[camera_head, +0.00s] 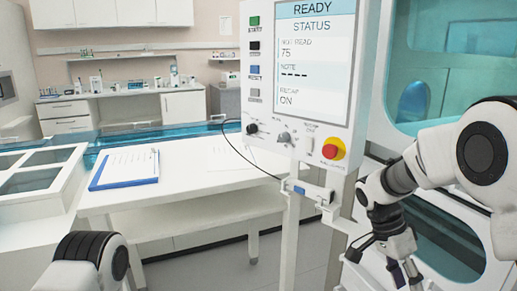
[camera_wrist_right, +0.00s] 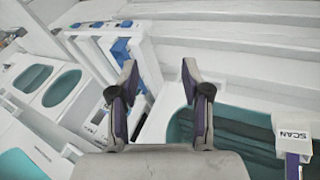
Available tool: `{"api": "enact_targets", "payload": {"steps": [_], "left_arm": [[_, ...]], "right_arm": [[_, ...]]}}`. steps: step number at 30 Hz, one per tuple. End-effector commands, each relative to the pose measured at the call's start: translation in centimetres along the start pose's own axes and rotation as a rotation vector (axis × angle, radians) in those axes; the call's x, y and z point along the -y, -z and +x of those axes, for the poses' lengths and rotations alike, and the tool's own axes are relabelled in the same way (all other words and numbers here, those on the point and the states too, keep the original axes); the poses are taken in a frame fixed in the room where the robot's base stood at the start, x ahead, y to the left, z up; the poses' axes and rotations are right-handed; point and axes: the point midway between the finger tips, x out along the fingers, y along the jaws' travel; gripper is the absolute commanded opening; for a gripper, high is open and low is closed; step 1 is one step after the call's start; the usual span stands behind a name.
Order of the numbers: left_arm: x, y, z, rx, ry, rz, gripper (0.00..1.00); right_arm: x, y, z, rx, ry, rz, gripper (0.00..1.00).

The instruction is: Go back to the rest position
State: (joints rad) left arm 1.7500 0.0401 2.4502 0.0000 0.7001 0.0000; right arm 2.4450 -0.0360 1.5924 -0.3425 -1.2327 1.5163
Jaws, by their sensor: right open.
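My right arm comes in from the right in the head view. Its gripper (camera_head: 402,275) points down beside the control panel's post, near the bottom edge. In the right wrist view the right gripper (camera_wrist_right: 159,75) has its two fingers spread apart, with nothing between them. In the head view only a rounded link of my left arm shows at the bottom left; the left gripper is out of the picture.
A control panel (camera_head: 308,65) with a READY STATUS screen and a red button (camera_head: 333,149) stands close to my right arm. A white table (camera_head: 215,165) holds a blue clipboard (camera_head: 125,167). Teal-windowed equipment (camera_head: 440,240) is behind the right arm. A SCAN label (camera_wrist_right: 293,135) shows in the wrist view.

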Motion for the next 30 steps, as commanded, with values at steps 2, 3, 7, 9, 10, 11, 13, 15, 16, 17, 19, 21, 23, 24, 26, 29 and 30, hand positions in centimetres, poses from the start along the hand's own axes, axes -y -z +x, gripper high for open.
{"api": "enact_targets", "payload": {"steps": [2, 3, 7, 9, 10, 11, 13, 15, 16, 17, 19, 21, 23, 24, 26, 29, 30], "left_arm": [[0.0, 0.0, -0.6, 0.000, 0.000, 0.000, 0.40], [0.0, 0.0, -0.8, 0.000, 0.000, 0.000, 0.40], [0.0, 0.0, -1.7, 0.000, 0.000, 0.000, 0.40], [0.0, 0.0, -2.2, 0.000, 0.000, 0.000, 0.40], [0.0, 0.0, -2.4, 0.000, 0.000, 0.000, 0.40], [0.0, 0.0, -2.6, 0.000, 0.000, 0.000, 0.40], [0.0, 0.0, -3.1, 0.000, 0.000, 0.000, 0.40], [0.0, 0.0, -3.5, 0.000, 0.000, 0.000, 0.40], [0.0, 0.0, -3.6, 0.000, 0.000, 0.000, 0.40], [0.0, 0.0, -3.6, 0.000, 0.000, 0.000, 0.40], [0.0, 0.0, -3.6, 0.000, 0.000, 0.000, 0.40], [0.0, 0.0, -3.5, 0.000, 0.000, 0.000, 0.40], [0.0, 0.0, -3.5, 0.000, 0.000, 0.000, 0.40], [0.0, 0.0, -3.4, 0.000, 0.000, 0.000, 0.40], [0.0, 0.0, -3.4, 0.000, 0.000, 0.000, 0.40], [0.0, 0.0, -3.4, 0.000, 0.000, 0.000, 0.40], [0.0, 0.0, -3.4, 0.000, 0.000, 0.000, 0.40]], "right_arm": [[-0.2, -1.7, 4.0, 0.036, -0.075, -0.035, 0.48], [-0.4, -2.6, 6.2, 0.057, -0.108, -0.059, 0.48], [-2.3, -7.3, 15.2, 0.159, -0.203, -0.191, 0.48], [-4.4, -10.5, 20.4, 0.235, -0.224, -0.290, 0.48], [-5.5, -11.9, 22.5, 0.268, -0.225, -0.336, 0.48], [-6.7, -13.3, 24.5, 0.303, -0.221, -0.382, 0.48], [-10.1, -16.8, 28.8, 0.381, -0.183, -0.500, 0.48], [-13.5, -19.9, 32.1, 0.435, -0.092, -0.631, 0.48], [-14.6, -20.9, 33.0, 0.442, -0.042, -0.686, 0.48], [-15.4, -21.6, 33.7, 0.436, 0.016, -0.739, 0.48], [-15.7, -22.2, 34.3, 0.373, 0.170, -0.866, 0.48], [-14.5, -21.8, 33.9, 0.258, 0.319, -0.987, 0.48], [-13.0, -21.1, 33.5, 0.148, 0.417, -1.078, 0.48], [-11.7, -20.6, 33.2, 0.075, 0.471, -1.132, 0.48], [-10.2, -20.1, 32.8, -0.007, 0.525, -1.198, 0.48], [-9.9, -20.0, 32.7, -0.036, 0.539, -1.254, 0.48], [-9.9, -20.0, 32.7, -0.037, 0.539, -1.258, 0.48]]}}
